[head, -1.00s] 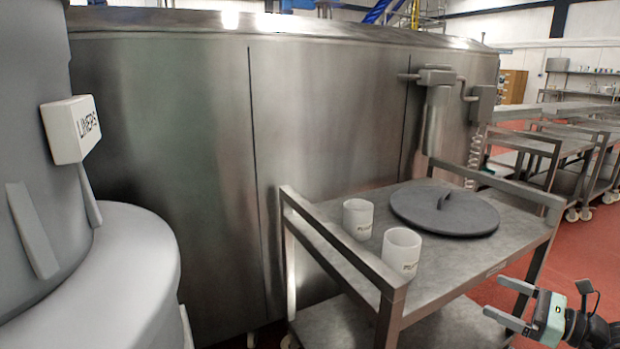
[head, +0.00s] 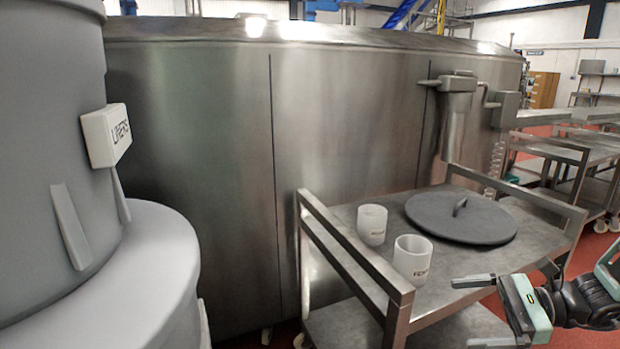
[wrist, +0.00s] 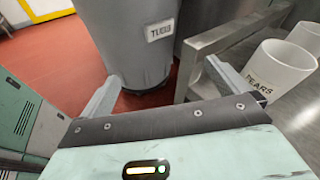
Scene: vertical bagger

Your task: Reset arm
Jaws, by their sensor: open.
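My gripper (head: 480,312) is at the lower right of the head view, in front of the metal cart (head: 402,300). Its two fingers are apart with nothing between them. In the wrist view my gripper (wrist: 160,85) also shows spread, empty fingers. Two white cups stand upright on the cart top, a rear one (head: 372,225) and a front one (head: 412,259). The front cup carries dark lettering. A cup marked "TEARS" (wrist: 279,72) is at the right of the wrist view, apart from the fingers.
A round dark lid (head: 461,218) lies on the cart. A large steel vessel (head: 190,160) stands behind. A grey bin with a "LINERS" label (head: 107,135) fills the left. A grey bin marked "TUBS" (wrist: 128,45) and red floor (wrist: 50,60) show in the wrist view.

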